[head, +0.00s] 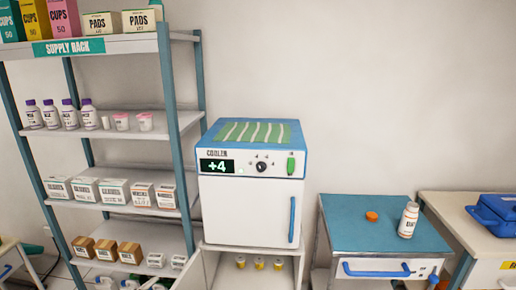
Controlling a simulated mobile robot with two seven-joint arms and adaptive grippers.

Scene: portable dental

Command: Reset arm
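Neither of my grippers nor arms shows in the head view, so their state and position cannot be seen. The white cooler (248,211) stands in the middle with its door shut, a blue handle on the door's right side and a display reading +4. On the blue-topped cart (350,222) to its right, a white bottle (408,220) stands upright. An orange cap-like piece (371,216) lies to the left of the bottle, apart from it.
The supply rack (169,95) at left holds bottles, cups and boxes on several shelves. Below the cooler, an open compartment holds small yellow containers (259,263). A second table (458,212) at far right bears a blue case (494,212).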

